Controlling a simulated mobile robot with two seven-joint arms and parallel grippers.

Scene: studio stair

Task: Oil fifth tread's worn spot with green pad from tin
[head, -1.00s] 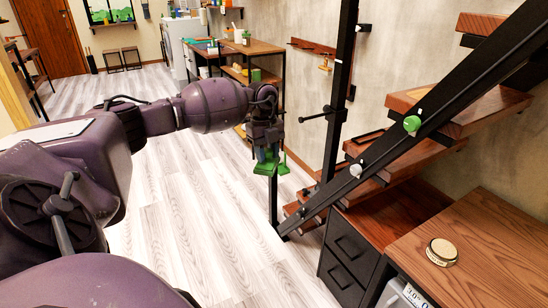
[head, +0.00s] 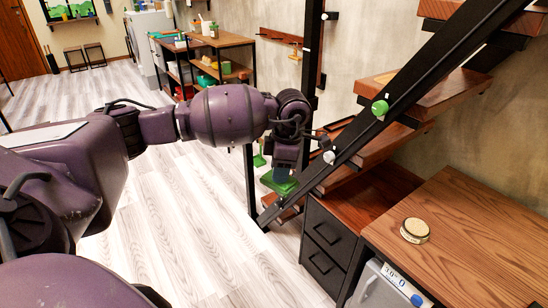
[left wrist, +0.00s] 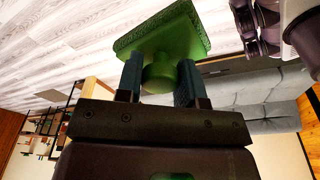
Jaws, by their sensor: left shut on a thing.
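My left gripper (head: 284,172) is shut on the green pad (head: 279,187), in front of the lower stair stringer. In the left wrist view the pad (left wrist: 160,32) is a square block with a round knob, and the knob sits between the two fingers (left wrist: 160,80). A round tin (head: 415,230) with a pale top stands on the wooden cabinet top, apart from the gripper. The wooden treads (head: 435,92) rise to the right behind the black stringer. One tread has a paler patch (head: 385,77); I cannot tell which tread number it is. My right gripper is not in view.
A black drawer unit (head: 325,240) is below. The pale floor (head: 180,220) at left is clear.

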